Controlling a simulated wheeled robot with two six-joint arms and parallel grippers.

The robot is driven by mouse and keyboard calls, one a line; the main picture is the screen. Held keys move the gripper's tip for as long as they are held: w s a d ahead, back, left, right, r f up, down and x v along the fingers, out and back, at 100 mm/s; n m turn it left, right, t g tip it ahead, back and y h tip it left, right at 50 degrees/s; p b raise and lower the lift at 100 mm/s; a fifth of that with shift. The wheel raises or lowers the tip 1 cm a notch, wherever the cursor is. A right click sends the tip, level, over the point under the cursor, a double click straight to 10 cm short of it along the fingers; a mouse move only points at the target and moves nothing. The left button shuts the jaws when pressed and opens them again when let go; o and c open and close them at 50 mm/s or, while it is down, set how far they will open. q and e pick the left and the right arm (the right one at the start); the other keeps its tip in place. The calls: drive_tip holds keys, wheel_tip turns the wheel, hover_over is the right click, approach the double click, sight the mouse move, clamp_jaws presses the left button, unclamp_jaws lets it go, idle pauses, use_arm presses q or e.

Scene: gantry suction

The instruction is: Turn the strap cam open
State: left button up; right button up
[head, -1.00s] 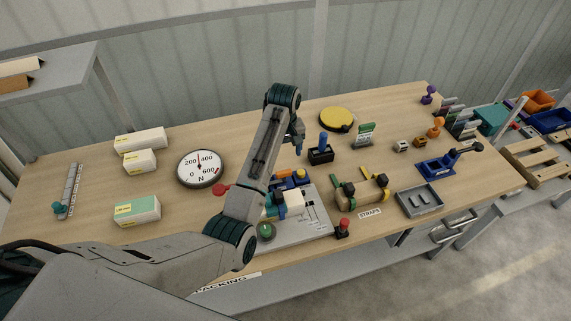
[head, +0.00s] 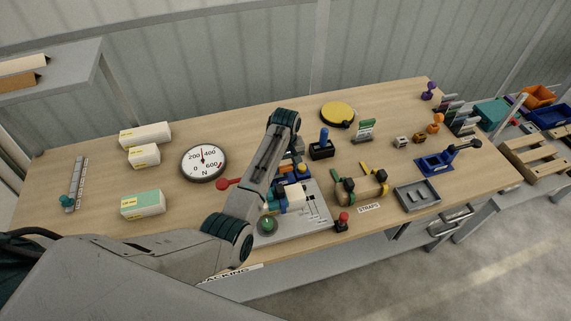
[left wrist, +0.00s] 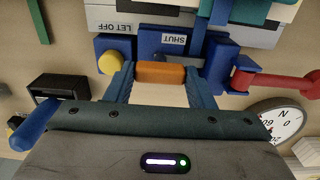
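The strap cam appears to be the blue fixture with an orange block (left wrist: 160,73) in the left wrist view. A "SHUT" label (left wrist: 174,40) sits on its blue body. My left gripper (left wrist: 160,88) has its fingers spread, one on each side of the orange block. I cannot tell whether they touch it. In the head view my left forearm hides most of this gripper and part of the fixture; the orange and blue parts (head: 287,170) show beside the arm. My right gripper is not in view.
A red-ended lever (left wrist: 280,82) and a dial (left wrist: 279,121) are close by. A black box with a blue handle (head: 322,148) stands behind right. A strapped roll (head: 362,187) lies to the right.

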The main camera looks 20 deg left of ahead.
use_arm(q)
drive_tip(key=c, duration=0.3)
